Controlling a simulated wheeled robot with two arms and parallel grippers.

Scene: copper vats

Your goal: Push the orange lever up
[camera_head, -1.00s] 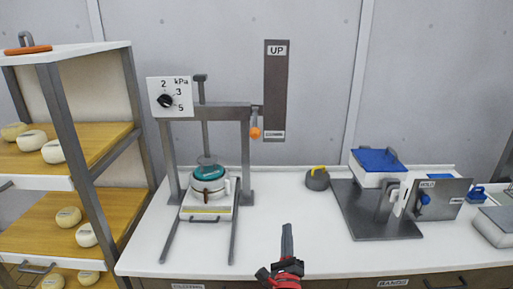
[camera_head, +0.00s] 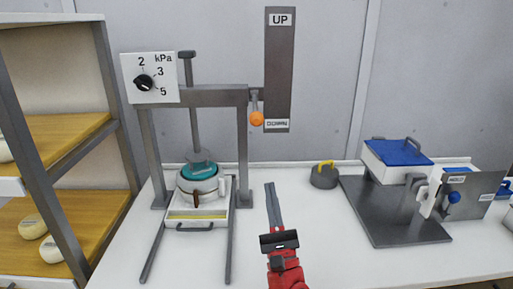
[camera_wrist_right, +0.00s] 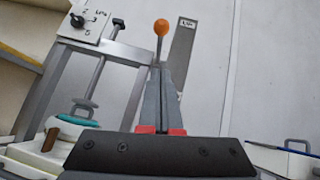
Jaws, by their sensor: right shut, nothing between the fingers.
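The orange lever knob (camera_head: 256,118) sits on a short rod at the right side of the grey press frame (camera_head: 205,97), near the DOWN end of the dark UP/DOWN plate (camera_head: 279,70). It also shows in the right wrist view (camera_wrist_right: 161,27), beyond the fingertips. My right gripper (camera_head: 269,186) is shut and empty, over the white table, below and slightly right of the knob and apart from it. Its fingers in the right wrist view (camera_wrist_right: 162,66) point toward the knob. My left gripper is not in view.
Under the press stands a white pot with a teal lid (camera_head: 198,170). A dark round weight with a yellow handle (camera_head: 323,176) lies to the right. Further right is a grey stand with a blue-lidded box (camera_head: 398,153). A cheese shelf (camera_head: 70,150) stands at the left.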

